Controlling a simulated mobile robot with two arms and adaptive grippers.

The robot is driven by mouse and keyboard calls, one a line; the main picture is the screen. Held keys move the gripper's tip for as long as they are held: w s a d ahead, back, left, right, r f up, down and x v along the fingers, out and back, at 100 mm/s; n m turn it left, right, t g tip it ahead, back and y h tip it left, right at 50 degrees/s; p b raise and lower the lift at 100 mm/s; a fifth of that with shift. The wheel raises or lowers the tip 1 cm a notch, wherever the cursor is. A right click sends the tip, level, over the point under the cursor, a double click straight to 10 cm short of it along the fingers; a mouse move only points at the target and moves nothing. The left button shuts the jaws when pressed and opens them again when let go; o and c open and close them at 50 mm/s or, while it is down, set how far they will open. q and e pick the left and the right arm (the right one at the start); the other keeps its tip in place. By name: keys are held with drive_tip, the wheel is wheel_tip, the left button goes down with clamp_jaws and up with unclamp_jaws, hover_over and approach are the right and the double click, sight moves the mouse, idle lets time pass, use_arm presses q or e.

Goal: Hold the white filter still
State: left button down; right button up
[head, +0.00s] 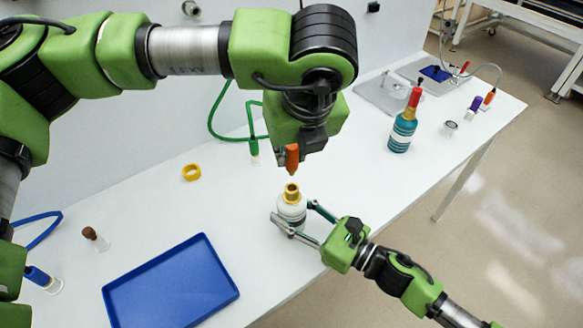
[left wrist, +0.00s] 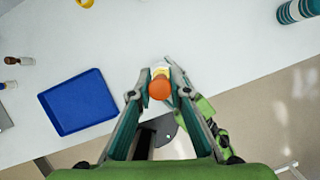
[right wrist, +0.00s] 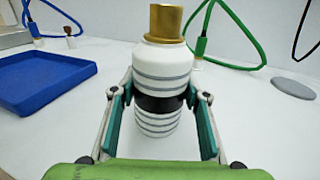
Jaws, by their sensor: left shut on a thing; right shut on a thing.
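The white filter (head: 291,211) stands upright on the white bench in the head view, with a brass-coloured top. In the right wrist view the filter (right wrist: 166,65) shows grey rings and a black band. My right gripper (right wrist: 160,92) is shut around its body, one finger on each side. My left gripper (head: 293,148) is above the filter, pointing down, shut on a small orange piece (head: 291,158). That orange piece (left wrist: 159,89) sits between the fingertips in the left wrist view and hides most of the filter. A small gap shows between it and the brass top.
A blue tray (head: 172,284) lies at front left, a yellow ring (head: 191,172) behind it. A teal bottle with a red top (head: 402,130) stands to the right. A green hose (head: 216,116) runs along the back. The bench's front edge is close to the filter.

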use_arm(q)
drive_tip(key=shift+r, duration=5.55)
use_arm(e)
drive_tip(key=o, duration=1.4)
